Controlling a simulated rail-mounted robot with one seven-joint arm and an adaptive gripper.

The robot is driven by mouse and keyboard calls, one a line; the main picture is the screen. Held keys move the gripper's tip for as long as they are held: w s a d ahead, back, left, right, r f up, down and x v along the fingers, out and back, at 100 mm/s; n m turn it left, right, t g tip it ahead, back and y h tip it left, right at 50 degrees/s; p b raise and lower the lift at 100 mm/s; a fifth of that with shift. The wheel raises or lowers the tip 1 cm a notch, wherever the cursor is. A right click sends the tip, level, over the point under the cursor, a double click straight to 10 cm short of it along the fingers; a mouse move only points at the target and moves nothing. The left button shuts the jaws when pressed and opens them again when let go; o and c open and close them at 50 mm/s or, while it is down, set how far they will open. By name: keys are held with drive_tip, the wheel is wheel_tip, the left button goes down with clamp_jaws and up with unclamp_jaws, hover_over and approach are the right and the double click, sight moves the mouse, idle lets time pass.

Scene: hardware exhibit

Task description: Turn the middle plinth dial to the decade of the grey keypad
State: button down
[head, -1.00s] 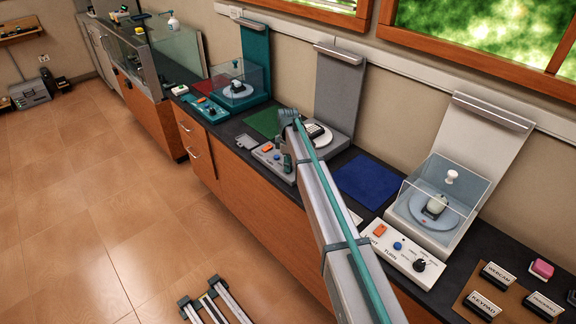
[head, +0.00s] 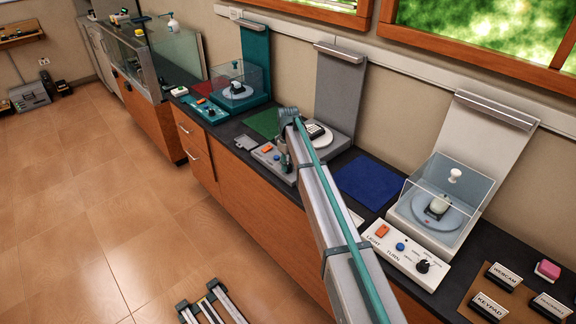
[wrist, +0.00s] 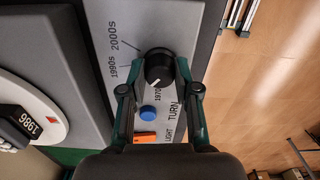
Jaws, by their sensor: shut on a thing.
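The middle plinth (head: 335,95) is grey, with a sloped front panel. The dial's white mark points down-left, between the 1970s and 1990s labels; a finger covers part of the panel there. My gripper (wrist: 160,88) is shut on the dial, one finger on each side. In the head view my arm hides the dial. A light keypad-like item (head: 318,131) lies on the middle plinth. A black plate reading 1986 (wrist: 17,122) stands on its white turntable (wrist: 62,140).
A blue button (wrist: 148,112) and orange light switch (wrist: 146,137) lie close to my fingers. A teal plinth (head: 255,60) stands left and a white plinth (head: 490,125) right, both with clear covers. Name blocks, one reading KEYPAD (head: 489,305), are at lower right.

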idle(0.3)
drive_tip(key=c, duration=0.8)
unclamp_jaws()
drive_tip(key=shift+c, duration=0.2)
drive_tip(key=shift+r, duration=0.15)
wheel_tip(320, 180, up, 12)
